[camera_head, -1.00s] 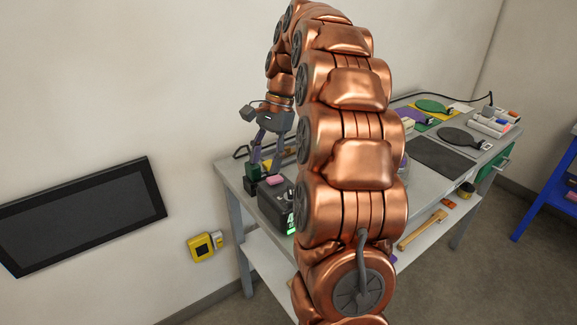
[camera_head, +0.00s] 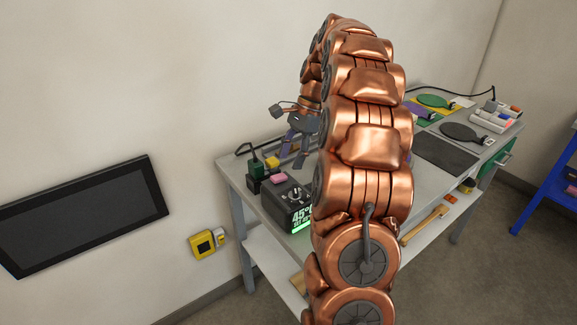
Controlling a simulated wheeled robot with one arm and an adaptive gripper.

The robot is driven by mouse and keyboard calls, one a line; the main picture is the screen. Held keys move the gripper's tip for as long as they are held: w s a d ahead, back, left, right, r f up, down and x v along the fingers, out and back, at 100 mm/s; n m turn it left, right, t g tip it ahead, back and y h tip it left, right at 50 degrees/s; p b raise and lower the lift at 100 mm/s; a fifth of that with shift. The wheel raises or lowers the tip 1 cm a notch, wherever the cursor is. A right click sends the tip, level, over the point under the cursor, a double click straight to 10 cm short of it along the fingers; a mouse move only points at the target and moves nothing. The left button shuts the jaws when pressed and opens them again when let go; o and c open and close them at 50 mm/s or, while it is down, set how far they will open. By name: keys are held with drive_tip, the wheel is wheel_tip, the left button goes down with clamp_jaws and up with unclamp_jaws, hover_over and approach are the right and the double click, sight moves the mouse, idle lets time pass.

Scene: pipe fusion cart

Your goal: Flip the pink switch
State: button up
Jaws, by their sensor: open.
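The pink switch (camera_head: 279,179) is a small pink block on top of a dark box (camera_head: 285,207) near the left front corner of the cart. The box has a knob and a lit green display on its front face. My gripper (camera_head: 295,160) is open and empty, with its fingers pointing down. It hangs behind and a little right of the pink switch in the picture, apart from it. My copper arm hides the middle of the cart and part of the box's right surroundings.
A green plug-like piece (camera_head: 255,167) and a yellow piece (camera_head: 271,163) stand just behind the switch. A lower shelf holds a wooden-handled tool (camera_head: 425,226). A yellow wall box (camera_head: 203,244) is at left.

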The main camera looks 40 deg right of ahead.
sight(285, 174)
drive_tip(key=shift+p+x, duration=0.35)
drive_tip(key=shift+x, duration=1.6)
clamp_jaws()
